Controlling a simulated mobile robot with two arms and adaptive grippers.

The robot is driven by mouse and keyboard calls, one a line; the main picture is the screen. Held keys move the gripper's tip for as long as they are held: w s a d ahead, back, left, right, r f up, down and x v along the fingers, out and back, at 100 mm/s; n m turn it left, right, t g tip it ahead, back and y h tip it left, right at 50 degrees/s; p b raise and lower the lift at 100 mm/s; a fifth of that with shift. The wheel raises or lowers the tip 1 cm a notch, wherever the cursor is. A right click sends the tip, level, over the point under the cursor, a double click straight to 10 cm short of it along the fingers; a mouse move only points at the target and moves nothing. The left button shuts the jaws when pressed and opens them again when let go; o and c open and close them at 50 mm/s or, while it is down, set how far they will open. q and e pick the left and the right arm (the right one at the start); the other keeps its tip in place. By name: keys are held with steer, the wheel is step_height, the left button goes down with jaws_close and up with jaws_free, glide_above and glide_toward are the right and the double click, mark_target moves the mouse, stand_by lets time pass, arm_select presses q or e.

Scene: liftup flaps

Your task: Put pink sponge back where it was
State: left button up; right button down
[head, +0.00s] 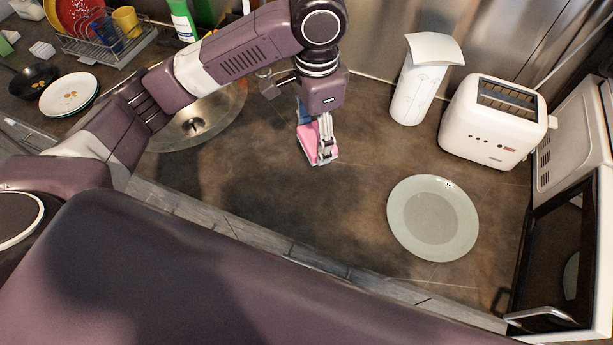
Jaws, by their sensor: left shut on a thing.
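The pink sponge (308,143) is in the head view, near the middle of the counter and to the right of the round sink. My left gripper (325,150) points down and is shut on the sponge. The gripper hides part of the sponge. I cannot tell whether the sponge touches the counter or hangs a little above it. My right gripper is not in view.
A plate (432,218) lies on the counter at the right. Behind it stand a white dispenser (421,84) and a toaster (492,124), with a microwave (567,220) at the right edge. A sink (222,118), dish rack (105,45) and stacked plates (69,93) are at left.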

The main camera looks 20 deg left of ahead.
arm_select(q)
steer(key=p, duration=0.2)
glide_above(312, 187)
step_height(312, 187, down, 12)
steer(key=shift+f, duration=0.65)
step_height(312, 187, down, 4)
steer(key=shift+r+p, duration=0.1)
steer(key=shift+p, duration=0.2)
steer(key=o, duration=1)
